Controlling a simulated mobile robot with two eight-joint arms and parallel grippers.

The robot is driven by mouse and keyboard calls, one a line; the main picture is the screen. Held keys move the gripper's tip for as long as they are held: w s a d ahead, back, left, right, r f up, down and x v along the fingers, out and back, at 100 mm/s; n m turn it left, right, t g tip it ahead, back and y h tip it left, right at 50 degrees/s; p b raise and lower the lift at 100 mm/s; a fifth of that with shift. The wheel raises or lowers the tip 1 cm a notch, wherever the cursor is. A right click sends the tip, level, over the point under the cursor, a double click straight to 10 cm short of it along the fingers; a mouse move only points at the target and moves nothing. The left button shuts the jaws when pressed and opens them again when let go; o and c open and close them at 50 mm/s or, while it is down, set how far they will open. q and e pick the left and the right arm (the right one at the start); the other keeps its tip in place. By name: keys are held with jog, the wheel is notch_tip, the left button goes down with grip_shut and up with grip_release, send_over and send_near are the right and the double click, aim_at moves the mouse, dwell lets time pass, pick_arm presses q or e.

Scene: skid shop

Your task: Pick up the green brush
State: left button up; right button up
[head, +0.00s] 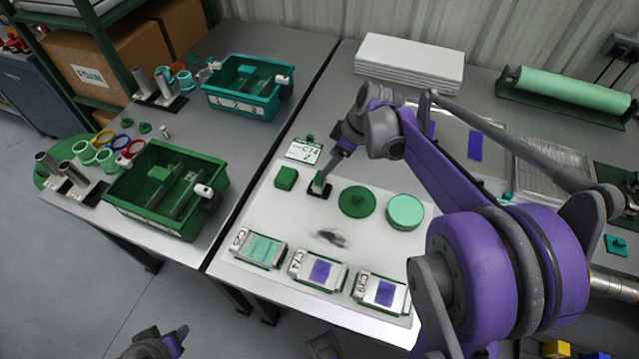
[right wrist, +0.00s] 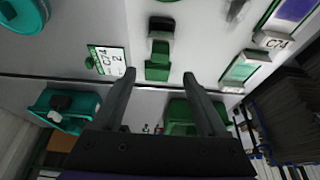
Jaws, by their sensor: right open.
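My right gripper (head: 331,170) is open and empty above the holder. What seems to be my left gripper (head: 163,345) shows partly at the bottom edge, jaws unclear.
A label card (head: 304,151) stands behind the block. A dark green disc (head: 357,201) and a light green round tub (head: 405,212) lie to the right. Framed plates, one marked C74 (head: 318,271), line the front. A green divided crate (head: 166,190) stands on the left table.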

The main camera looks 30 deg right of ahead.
aim_at(319, 176)
jog(key=b+x, duration=0.1)
jog(key=x, duration=0.8)
jog(key=shift+f, duration=0.15)
grip_shut()
notch_tip(319, 176, up, 10)
jog(key=shift+r+p, duration=0.1)
jog(key=shift+p, duration=0.55)
jog(key=shift+c, duration=1.9)
grip_release()
jog(key=c, duration=0.6)
